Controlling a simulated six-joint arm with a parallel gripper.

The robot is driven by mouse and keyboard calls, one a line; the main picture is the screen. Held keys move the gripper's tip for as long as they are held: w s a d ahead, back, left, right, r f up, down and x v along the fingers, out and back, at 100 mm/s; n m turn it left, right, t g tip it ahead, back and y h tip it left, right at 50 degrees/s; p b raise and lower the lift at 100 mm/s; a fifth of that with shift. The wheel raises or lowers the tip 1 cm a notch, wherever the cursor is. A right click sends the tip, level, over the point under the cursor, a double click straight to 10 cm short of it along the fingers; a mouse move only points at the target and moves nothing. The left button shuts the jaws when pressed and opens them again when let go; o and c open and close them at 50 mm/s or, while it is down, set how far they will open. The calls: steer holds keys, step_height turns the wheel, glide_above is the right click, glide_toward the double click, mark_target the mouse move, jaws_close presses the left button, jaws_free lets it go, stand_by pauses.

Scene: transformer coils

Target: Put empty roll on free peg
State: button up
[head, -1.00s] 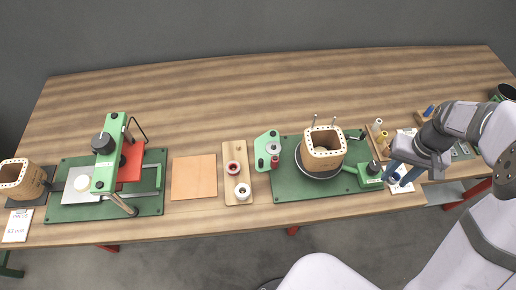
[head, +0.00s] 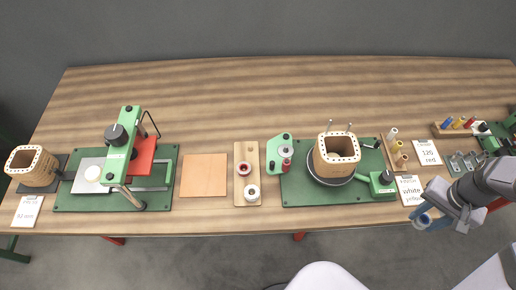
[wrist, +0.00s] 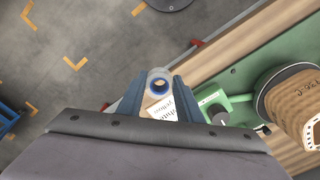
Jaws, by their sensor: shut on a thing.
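My gripper (head: 424,221) is at the table's front right edge, in front of a white card (head: 410,189). In the wrist view my gripper (wrist: 160,88) is shut on a small pale roll (wrist: 158,75) with a blue ring around its hole. A wooden rack (head: 388,142) behind the card holds several white and tan rolls. Another wooden rack (head: 241,195) at mid-table carries a red-and-white roll (head: 243,168) and a white roll (head: 252,193). A bare peg seems to stand at its back end, too small to be sure.
A green winding machine (head: 300,190) with a wooden coil (head: 338,150) stands between the racks. A green press (head: 120,150) is at left. A tan pad (head: 205,176) lies right of it. The back of the table is clear.

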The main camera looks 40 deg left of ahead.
stand_by(0.3)
steer(key=w+a+r+n, duration=0.3)
steer(key=w+a+n, duration=0.1)
steer(key=a, duration=0.5)
steer(key=w+a+r+n+b, duration=0.1)
steer(key=w+a+r+n, duration=0.25)
steer(key=a, duration=0.65)
steer(key=w+a+r+n, duration=0.2)
steer(key=w+a+n, duration=0.25)
steer(key=a, duration=0.45)
steer(key=s+a+f+p, duration=0.3)
steer(key=s+a, duration=0.8)
steer(key=a, duration=0.1)
steer(key=s+a+f+p, duration=0.3)
steer(key=s+a, duration=0.9)
steer(key=shift+a+f, duration=0.15)
steer(key=shift+a, duration=0.2)
steer(key=shift+f, duration=0.15)
steer(key=shift+f+b, duration=1.9)
steer(key=shift+f, duration=0.85)
